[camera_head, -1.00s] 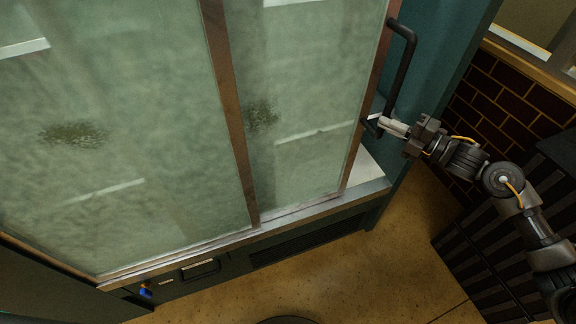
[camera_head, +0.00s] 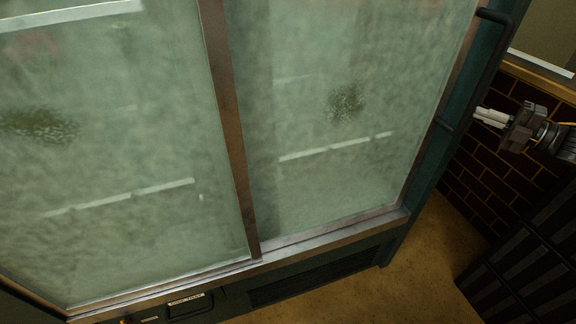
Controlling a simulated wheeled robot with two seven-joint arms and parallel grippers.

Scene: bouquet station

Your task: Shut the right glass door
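The right glass door (camera_head: 400,70) is a frosted pane in a brown metal frame. Its right edge lies along the teal cabinet side and its bottom edge along the sill, with no gap that I can see. Its black bar handle (camera_head: 492,68) is on the right edge. My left gripper is not in view.
The left glass door (camera_head: 110,120) fills the left side, beside a brown upright. A dark vent (camera_head: 315,277) is below the doors. A brick wall (camera_head: 500,180) and a dark slatted unit (camera_head: 525,250) stand at the right. Tan floor (camera_head: 425,270) shows between.

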